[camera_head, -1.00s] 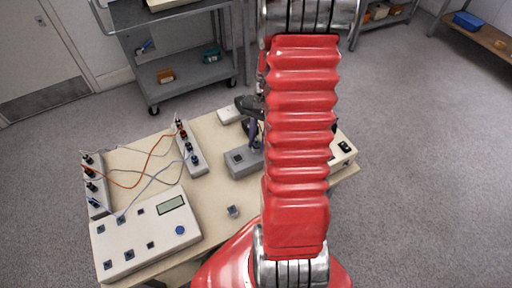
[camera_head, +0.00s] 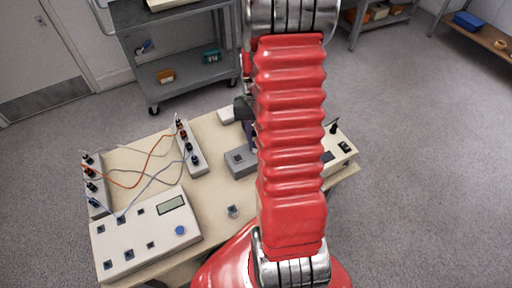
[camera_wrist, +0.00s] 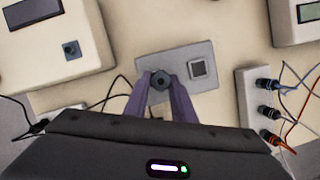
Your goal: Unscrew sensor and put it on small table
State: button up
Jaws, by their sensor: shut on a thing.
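The sensor (camera_wrist: 160,81) is a small dark round piece with a hole in its top. It sits at one end of a grey block (camera_wrist: 207,97), and I cannot tell whether it is still threaded in. My gripper (camera_wrist: 161,87) has its two purple fingers shut on the sensor from both sides. In the head view the grey block (camera_head: 238,171) is on the beige table (camera_head: 215,190); my red arm hides the sensor and most of the gripper. A small grey piece (camera_head: 233,211) stands alone near the table's front.
A white device with a display (camera_head: 145,236) fills the front left of the table. Terminal strips (camera_head: 192,152) with loose wires stand behind it. Another box (camera_head: 341,152) is on the right. A grey cart (camera_head: 185,60) stands behind. Bare tabletop lies left of the block.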

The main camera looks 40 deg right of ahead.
jog(key=shift+n, duration=0.8)
jog(key=shift+c, duration=0.2)
jog(key=o, duration=1.1)
jog(key=m, duration=0.4)
jog(key=shift+d+t+y, duration=0.1)
jog(key=shift+t+y, duration=0.2)
jog(key=shift+s+m, duration=0.15)
jog(key=shift+m, duration=0.75)
jog(key=shift+m+t+y, duration=0.3)
jog(key=shift+m+t, duration=0.1)
jog(key=shift+m, duration=0.8)
